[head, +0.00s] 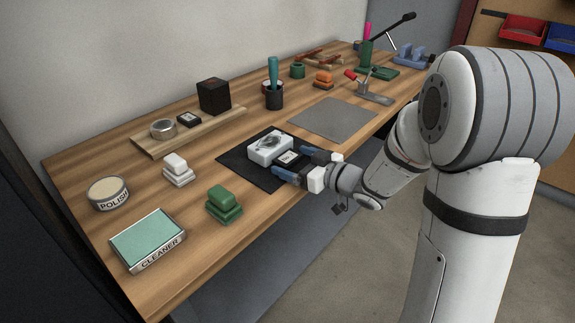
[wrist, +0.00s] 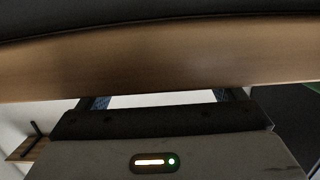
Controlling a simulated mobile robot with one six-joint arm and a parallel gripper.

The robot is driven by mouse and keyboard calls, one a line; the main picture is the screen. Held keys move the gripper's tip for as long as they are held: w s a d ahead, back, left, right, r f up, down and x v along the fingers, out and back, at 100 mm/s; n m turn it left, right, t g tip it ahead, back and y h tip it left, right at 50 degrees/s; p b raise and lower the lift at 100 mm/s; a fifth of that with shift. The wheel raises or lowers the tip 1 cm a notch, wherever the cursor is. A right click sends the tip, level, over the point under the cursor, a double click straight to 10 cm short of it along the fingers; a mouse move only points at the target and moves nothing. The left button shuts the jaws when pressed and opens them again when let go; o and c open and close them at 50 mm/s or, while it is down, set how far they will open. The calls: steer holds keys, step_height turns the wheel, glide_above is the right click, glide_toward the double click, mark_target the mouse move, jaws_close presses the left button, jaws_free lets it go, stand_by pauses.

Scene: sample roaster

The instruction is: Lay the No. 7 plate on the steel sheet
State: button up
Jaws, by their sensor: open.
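A small dark plate with a white label (head: 288,158) lies on a black mat (head: 238,164), against the front of a white block (head: 270,147). A similar small dark plate (head: 188,120) lies on the wooden board at the back. The numbers are too small to read, so I cannot tell which is No. 7. The grey steel sheet (head: 333,118) lies flat and bare to the right of the mat. My gripper (head: 288,161) is open, its blue fingers on either side of the near plate. In the wrist view the fingers (wrist: 163,100) are apart; no plate is recognisable there.
A polish tin (head: 108,192), cleaner box (head: 148,240), green blocks (head: 224,204) and white blocks (head: 177,170) stand to the left. A dark cup with a teal handle (head: 273,96) stands behind the mat. A metal tool with a red handle (head: 372,91) stands beyond the sheet.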

steer(key=shift+w+a, duration=0.35)
steer(key=shift+a, duration=0.1)
steer(key=c, duration=1.3)
